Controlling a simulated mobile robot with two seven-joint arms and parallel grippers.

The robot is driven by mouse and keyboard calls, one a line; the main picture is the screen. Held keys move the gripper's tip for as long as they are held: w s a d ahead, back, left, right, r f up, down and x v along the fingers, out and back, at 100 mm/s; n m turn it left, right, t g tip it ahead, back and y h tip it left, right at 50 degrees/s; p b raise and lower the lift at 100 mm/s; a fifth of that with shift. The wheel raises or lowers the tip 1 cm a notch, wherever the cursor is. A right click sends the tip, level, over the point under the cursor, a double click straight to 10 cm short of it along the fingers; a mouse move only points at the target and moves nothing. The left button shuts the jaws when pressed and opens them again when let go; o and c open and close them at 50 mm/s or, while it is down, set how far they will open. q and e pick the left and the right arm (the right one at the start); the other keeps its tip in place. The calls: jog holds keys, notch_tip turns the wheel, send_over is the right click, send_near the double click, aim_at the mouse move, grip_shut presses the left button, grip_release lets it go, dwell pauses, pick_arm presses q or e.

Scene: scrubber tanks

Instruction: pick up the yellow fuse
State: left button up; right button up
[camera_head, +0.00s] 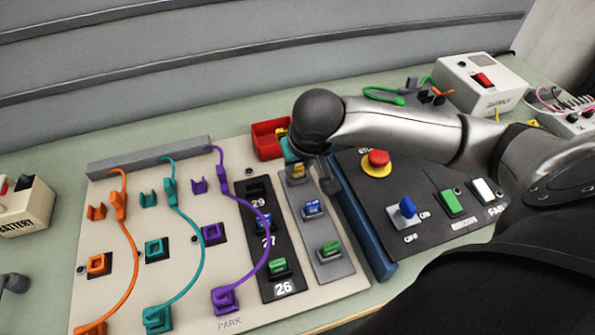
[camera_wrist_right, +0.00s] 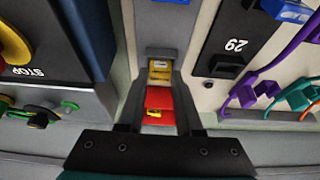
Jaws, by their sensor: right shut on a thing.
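The yellow fuse (camera_head: 297,171) is at the top of the grey strip (camera_head: 323,228), partly hidden by my right gripper (camera_head: 312,183). In the right wrist view the yellow fuse (camera_wrist_right: 160,70) lies between the two fingers of the right gripper (camera_wrist_right: 160,85), which is shut on it. I cannot tell whether the fuse is still seated in its socket. A blue fuse (camera_head: 312,208) and a green fuse (camera_head: 329,249) sit lower on the strip. A dark part at the left edge, possibly my left gripper (camera_head: 14,284), is mostly cut off.
A red bin (camera_head: 267,142) with a yellow piece stands behind the strip. The black strip (camera_head: 282,272) to the left has an empty slot at 29. Orange, teal and purple cables (camera_head: 266,262) arch over the board. The switch panel (camera_head: 425,205) is to the right.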

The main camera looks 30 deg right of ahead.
grip_shut()
notch_tip(320, 180, up, 19)
jog(key=p, duration=0.3)
jog(key=b, duration=0.7)
send_over(299, 169)
notch_tip(299, 169, down, 6)
jog(key=shift+r, duration=0.1)
jog(key=shift+a, duration=0.1)
